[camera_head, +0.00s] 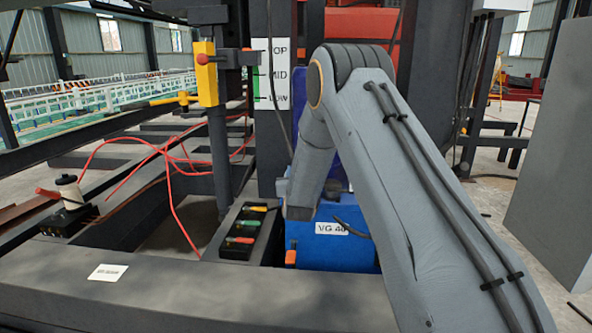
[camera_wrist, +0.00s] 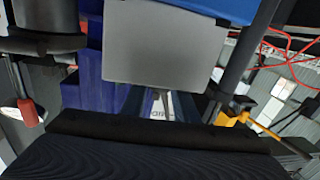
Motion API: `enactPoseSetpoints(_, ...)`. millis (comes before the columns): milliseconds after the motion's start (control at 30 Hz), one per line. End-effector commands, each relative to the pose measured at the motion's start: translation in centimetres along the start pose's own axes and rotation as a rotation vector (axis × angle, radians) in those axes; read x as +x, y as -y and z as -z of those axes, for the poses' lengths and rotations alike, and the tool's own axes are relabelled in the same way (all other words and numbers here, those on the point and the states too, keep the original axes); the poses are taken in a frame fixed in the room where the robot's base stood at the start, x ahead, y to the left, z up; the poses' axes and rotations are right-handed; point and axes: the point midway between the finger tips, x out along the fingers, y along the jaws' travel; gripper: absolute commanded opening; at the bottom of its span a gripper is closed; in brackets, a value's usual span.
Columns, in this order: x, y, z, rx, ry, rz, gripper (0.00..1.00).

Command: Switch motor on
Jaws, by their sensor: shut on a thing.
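A blue unit (camera_head: 310,245) with a "VG 46" label stands at the centre of the head view, partly behind my arm. A dark lever (camera_head: 352,229) shows at the label's right end. In the wrist view, my gripper (camera_wrist: 162,104) shows small below a grey panel (camera_wrist: 160,45). It is shut on a small pale part (camera_wrist: 165,102) beside partly hidden lettering that seems to read "on". I cannot tell whether this part is the motor switch. My arm hides the gripper in the head view.
A black box with coloured levers (camera_head: 247,235) sits left of the blue unit. A yellow box with a red button (camera_head: 207,72) hangs on a post beside a TOP/MID/LOW sign (camera_head: 278,72). Red cables (camera_head: 165,150) loop on the left. A grey cabinet (camera_head: 555,180) stands right.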

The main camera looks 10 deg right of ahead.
Motion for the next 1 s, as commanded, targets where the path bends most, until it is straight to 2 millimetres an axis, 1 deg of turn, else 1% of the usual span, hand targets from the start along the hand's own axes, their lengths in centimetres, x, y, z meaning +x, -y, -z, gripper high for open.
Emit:
enactPoseSetpoints(33, -0.09, 0.4, 0.1, 0.0, 0.003, -0.041, 0.05)
enactPoseSetpoints(800, 0.26, 0.15, -0.35, 0.005, 0.049, -0.772, 0.05)
enactPoseSetpoints(1000, 0.23, 0.05, -0.43, 0.005, 0.06, -0.926, 0.05)
